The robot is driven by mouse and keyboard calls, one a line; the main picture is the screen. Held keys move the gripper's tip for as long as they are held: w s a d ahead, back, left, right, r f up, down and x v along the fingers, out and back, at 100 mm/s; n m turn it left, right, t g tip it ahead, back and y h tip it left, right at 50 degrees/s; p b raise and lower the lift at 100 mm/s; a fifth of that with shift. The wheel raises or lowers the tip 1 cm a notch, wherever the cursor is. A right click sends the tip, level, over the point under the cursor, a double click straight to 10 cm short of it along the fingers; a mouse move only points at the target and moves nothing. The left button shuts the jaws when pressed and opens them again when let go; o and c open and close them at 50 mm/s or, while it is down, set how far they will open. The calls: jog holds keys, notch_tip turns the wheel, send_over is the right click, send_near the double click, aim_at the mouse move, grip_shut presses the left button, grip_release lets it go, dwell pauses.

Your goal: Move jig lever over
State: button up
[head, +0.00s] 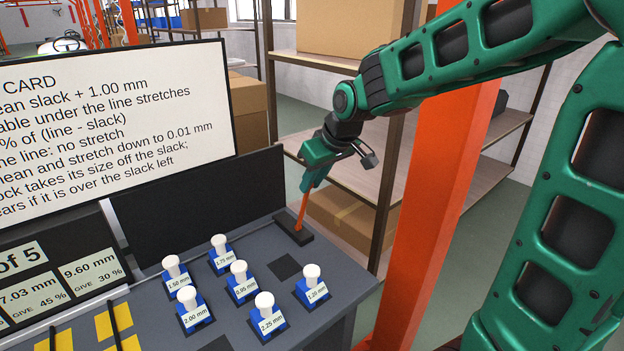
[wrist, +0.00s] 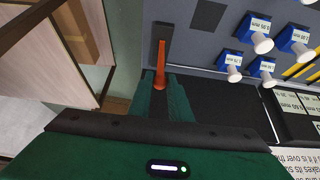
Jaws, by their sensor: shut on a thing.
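The jig lever (head: 301,212) is a slim orange bar rising from a black slotted base (head: 292,234) at the table's far right corner. In the head view it leans slightly, with its top to the right. My green gripper (head: 307,186) is over the base and shut on the lever's upper end. In the wrist view the orange lever (wrist: 161,68) runs from its black base (wrist: 160,32) to between my fingers (wrist: 160,88). The fingers hide the lever's tip.
A dark square (head: 286,266) lies flat between. A white card board (head: 110,120) stands behind left. Shelving (head: 345,190) with boxes stands beyond the table.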

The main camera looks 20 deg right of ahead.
jog(key=shift+d, duration=0.3)
jog(key=shift+s+d+f, duration=0.2)
jog(key=shift+s+f, duration=0.05)
jog(key=shift+s, duration=0.35)
jog(key=shift+s+d+f, duration=0.15)
jog(key=shift+s+f, duration=0.05)
jog(key=shift+s, duration=0.4)
jog(key=o, duration=0.9)
jog(key=shift+a, duration=0.1)
jog(key=shift+r, duration=0.1)
